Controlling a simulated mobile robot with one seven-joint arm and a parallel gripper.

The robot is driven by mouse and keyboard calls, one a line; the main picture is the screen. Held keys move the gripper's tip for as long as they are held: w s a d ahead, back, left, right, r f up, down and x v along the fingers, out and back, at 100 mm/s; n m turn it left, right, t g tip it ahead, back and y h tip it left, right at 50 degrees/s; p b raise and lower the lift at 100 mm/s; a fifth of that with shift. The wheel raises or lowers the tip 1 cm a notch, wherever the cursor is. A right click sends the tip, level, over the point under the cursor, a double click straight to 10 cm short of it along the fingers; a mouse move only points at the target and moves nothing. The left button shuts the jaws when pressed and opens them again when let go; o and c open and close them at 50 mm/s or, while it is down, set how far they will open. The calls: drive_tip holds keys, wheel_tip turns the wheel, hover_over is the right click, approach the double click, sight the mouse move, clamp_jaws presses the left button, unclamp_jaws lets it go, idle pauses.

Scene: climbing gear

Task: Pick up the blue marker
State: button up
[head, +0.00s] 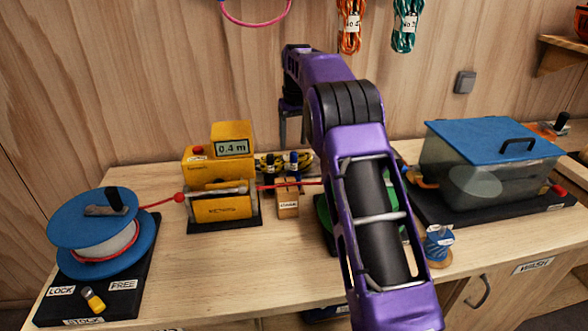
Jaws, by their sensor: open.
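A small wooden block (288,207) with a label stands on the bench, left of my arm. A slim dark-blue upright item, apparently the blue marker (294,163), stands at this block. A similar dark upright item (270,172) stands just left of it. They are too small to tell apart surely. My gripper (294,137) points down above them, open, with nothing seen between its fingers. It is apart from the marker, though the depth between them is hard to judge.
A red cord (262,187) runs from the blue reel (95,235) past the yellow meter (220,178) toward the block. A blue-lidded clear box (490,165) and blue spool (438,245) are right. Free bench (215,275) lies in front.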

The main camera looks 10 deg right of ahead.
sight(293, 164)
drive_tip(key=f, duration=0.6)
drive_tip(key=w+f, duration=0.1)
drive_tip(key=f, duration=0.3)
drive_tip(key=shift+w, duration=0.1)
clamp_jaws()
